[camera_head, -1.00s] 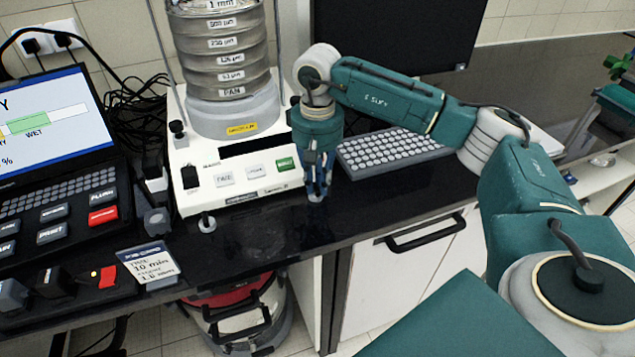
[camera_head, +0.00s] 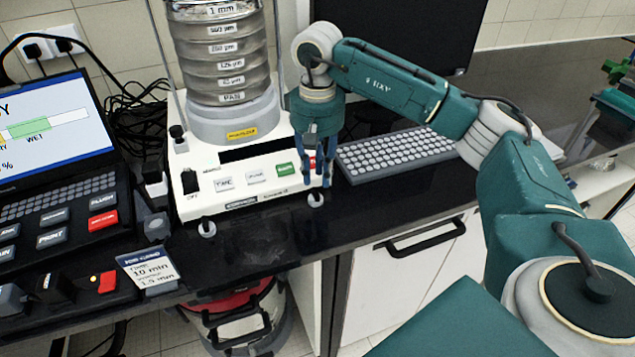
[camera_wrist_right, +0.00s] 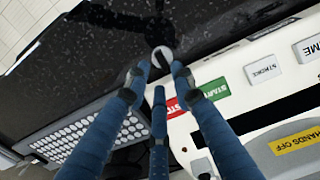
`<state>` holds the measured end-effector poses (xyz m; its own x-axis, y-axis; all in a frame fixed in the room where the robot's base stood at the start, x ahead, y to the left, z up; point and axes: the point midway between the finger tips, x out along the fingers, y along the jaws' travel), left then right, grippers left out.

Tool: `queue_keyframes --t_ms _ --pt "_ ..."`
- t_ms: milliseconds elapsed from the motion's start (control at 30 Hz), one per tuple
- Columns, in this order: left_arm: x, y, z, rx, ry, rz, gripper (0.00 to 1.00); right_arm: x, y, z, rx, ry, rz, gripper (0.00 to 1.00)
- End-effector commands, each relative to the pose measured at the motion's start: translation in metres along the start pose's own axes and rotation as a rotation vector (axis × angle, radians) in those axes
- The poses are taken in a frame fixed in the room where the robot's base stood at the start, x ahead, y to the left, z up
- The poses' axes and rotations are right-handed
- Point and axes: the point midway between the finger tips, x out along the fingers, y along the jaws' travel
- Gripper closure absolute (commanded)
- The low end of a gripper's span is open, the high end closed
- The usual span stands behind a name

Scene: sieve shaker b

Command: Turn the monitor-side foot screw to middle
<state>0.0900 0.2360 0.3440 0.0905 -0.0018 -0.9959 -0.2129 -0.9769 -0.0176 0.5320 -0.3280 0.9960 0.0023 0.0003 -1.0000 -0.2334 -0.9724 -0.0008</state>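The sieve shaker (camera_head: 215,172) is a white box with a stack of sieves on top. Its right front foot screw (camera_head: 315,200), on the side of the black monitor, is a small pale knob with a dark mark, low at the base corner. In the right wrist view the foot screw (camera_wrist_right: 162,56) lies just past the fingertips. My right gripper (camera_head: 311,184) is above this screw, pointing down. Its blue fingers are spread and hold nothing; in the right wrist view the gripper (camera_wrist_right: 158,76) shows several fingers around the screw's line. Contact cannot be told. My left gripper is not in view.
The left front foot screw (camera_head: 207,228) stands on the dark bench. A keyboard (camera_head: 395,153) lies just right of my gripper, before the monitor (camera_head: 400,35). A control panel with a screen (camera_head: 45,120) and a small sign (camera_head: 148,268) stand left. The bench front edge is close.

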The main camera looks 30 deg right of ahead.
Motion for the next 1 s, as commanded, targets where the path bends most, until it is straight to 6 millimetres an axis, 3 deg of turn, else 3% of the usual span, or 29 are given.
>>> queue_keyframes --t_ms 200,400,1000 --pt "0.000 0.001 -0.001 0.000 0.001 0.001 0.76 -0.048 -0.001 -0.001 0.001 0.005 -0.002 0.76" --pt "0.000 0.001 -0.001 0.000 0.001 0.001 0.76 -0.071 0.000 0.000 0.001 0.003 -0.001 0.76" --pt "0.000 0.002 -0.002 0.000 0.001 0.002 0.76 -0.076 0.000 0.000 0.002 0.002 0.000 0.76"
